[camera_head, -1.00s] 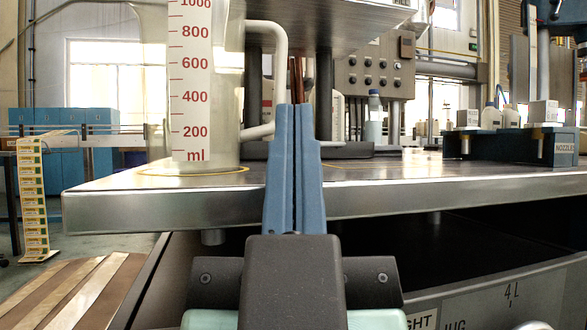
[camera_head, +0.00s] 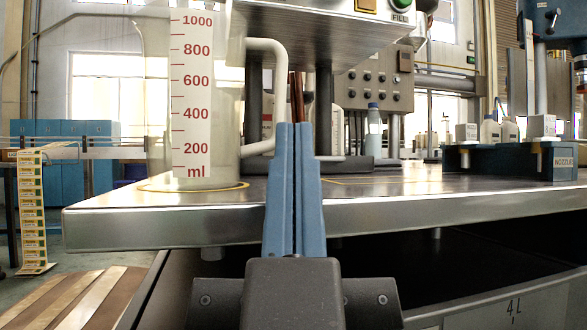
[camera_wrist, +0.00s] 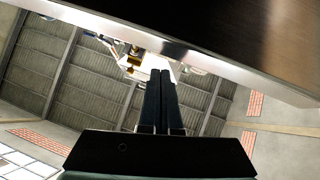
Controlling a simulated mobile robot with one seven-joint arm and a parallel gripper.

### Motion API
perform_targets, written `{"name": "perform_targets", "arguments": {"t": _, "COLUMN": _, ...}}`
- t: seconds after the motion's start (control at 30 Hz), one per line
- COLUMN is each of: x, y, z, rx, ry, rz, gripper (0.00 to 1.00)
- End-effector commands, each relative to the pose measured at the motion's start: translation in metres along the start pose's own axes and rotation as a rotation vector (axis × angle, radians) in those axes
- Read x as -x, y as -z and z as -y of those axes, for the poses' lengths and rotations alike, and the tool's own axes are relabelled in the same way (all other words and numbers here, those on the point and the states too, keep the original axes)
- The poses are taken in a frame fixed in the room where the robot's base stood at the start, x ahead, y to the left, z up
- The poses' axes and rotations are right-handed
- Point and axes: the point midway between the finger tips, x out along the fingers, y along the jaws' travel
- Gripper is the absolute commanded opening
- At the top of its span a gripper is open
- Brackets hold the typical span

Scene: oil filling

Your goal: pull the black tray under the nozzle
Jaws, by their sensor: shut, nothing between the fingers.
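My gripper (camera_head: 294,125) is shut and empty, its two blue fingers together and pointing up in front of the metal table's front edge. It also shows in the wrist view (camera_wrist: 161,72), near the underside of a bright edge. A low dark slab (camera_head: 345,165) lies on the table beneath the machine, behind my fingers; it may be the black tray, but I cannot tell for certain. Two thin copper-brown pieces (camera_head: 297,92) stand just above my fingertips in the picture; I cannot tell whether they are the nozzle. The machine's overhead body (camera_head: 315,35) hangs over the slab.
A clear measuring jug (camera_head: 228,130) stands on the table (camera_head: 400,213) at left, within a yellow outline. A blue holder labelled NOZZLES (camera_head: 563,162) sits at right, with bottles behind. A dark open space (camera_head: 450,270) lies below the table, with a 4 L label.

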Motion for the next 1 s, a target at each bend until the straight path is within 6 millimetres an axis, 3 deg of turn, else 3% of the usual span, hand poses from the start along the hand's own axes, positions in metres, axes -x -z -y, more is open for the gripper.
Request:
{"name": "perform_targets", "arguments": {"t": 0.13, "x": 0.0, "y": 0.0, "z": 0.0, "rx": 0.0, "ry": 0.0, "rz": 0.0, "gripper": 0.0}}
{"name": "perform_targets", "arguments": {"t": 0.37, "x": -0.009, "y": 0.009, "z": 0.0, "rx": 0.0, "ry": 0.0, "rz": 0.0, "gripper": 0.39}}
{"name": "perform_targets", "arguments": {"t": 0.57, "x": -0.042, "y": 0.04, "z": -0.001, "rx": -0.002, "ry": 0.0, "rz": 0.0, "gripper": 0.39}}
{"name": "perform_targets", "arguments": {"t": 1.0, "x": -0.153, "y": 0.144, "z": -0.002, "rx": -0.009, "ry": 0.001, "rz": 0.0, "gripper": 0.39}}
